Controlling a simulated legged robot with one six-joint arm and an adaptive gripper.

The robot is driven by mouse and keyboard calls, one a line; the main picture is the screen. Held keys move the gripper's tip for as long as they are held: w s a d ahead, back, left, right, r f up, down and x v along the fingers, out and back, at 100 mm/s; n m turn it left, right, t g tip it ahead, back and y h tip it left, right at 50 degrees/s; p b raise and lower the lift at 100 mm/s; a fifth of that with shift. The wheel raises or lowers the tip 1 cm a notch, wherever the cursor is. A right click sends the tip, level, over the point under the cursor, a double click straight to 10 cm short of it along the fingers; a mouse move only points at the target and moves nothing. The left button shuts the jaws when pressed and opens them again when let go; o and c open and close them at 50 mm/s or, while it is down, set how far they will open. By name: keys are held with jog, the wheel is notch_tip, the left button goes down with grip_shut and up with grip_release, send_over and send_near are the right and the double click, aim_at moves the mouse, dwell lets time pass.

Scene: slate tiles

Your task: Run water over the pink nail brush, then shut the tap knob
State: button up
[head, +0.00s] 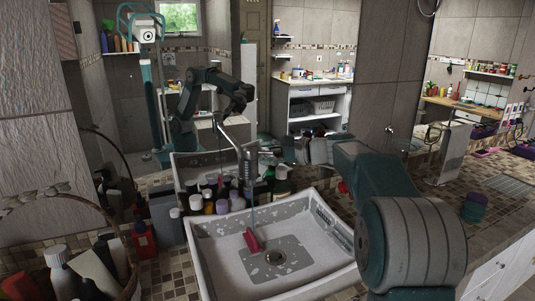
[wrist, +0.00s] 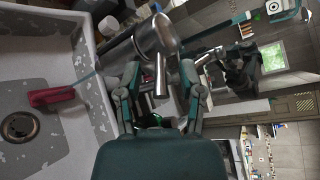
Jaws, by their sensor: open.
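The pink nail brush (head: 251,240) lies in the white sink (head: 207,262), near the drain. In the wrist view the brush (wrist: 51,96) is at the left, beside the drain. A thin bluish stream of water (head: 253,205) falls from the metal tap (head: 236,140) and appears to reach the brush. In the wrist view the tap body (wrist: 156,36) is at top centre, with its knob lever (wrist: 161,76) pointing down between my fingers. My gripper (wrist: 160,90) is open with a finger on each side of the lever; contact cannot be told. In the head view my gripper (head: 283,148) is at the tap's right.
Several bottles (head: 222,203) crowd the ledge behind the sink. A wicker basket (head: 130,255) with bottles stands at the left. A mirror behind reflects the room and my body.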

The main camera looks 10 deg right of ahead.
grip_shut()
jog(key=shift+w+d+n+g+y, duration=0.1)
jog(key=shift+w+n+g+y, duration=0.3)
jog(key=shift+n+g, duration=0.55)
jog(key=shift+w+a+n+g+y, duration=0.1)
jog(key=shift+w+n+g+y, duration=0.25)
jog(key=shift+n+g, duration=0.6)
jog(key=shift+w+d+n+g+y, duration=0.1)
jog(key=shift+w+n+g+y, duration=0.35)
jog(key=shift+g, duration=0.85)
jog(key=shift+s+n, duration=0.15)
jog(key=shift+n, duration=0.2)
grip_release()
